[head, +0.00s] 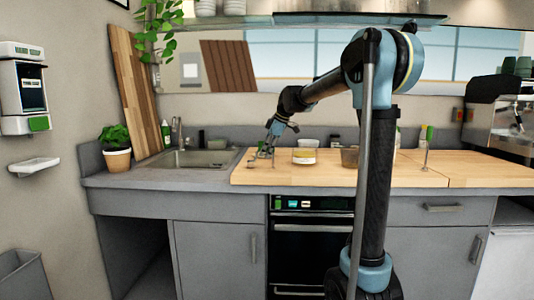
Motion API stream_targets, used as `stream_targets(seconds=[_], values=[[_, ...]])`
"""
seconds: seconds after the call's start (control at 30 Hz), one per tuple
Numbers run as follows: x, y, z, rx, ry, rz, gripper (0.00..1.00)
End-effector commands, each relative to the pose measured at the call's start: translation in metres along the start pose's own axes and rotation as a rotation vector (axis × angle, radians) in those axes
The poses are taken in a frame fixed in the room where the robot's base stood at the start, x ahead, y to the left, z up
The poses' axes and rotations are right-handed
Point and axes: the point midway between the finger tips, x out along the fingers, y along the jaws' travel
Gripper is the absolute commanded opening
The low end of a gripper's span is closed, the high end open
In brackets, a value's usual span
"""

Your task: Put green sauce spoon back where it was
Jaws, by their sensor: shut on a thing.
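My gripper (267,153) is low over the left part of the wooden counter top (330,178), just right of the sink. It is shut on a small, thin object, too small here to make out its colour or shape. I cannot tell whether this is the green sauce spoon, or whether it touches the counter. A white bowl-like container (304,156) stands right of my gripper. A brownish see-through container (350,157) is farther right, partly hidden by my arm.
A thin upright item with a green top (429,133) stands on the right of the counter. The sink (200,158) lies left, with a potted plant (116,147) beyond it. A coffee machine (505,115) stands at far right. The counter's front strip is clear.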

Motion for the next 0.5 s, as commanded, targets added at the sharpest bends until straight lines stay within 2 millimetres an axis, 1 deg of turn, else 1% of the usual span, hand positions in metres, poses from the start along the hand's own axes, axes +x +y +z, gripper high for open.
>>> stream_targets(seconds=[0.27,0.3,0.37,0.5], values=[[0.003,-0.0006,0.0013,0.0,0.0,0.0,0.0],[0.0029,-0.0006,0.0012,0.0,0.0,0.0,0.25],[0.0029,-0.0006,0.0012,0.0,0.0,0.0,0.39],[0.0029,-0.0006,0.0012,0.0,0.0,0.0,0.4]])
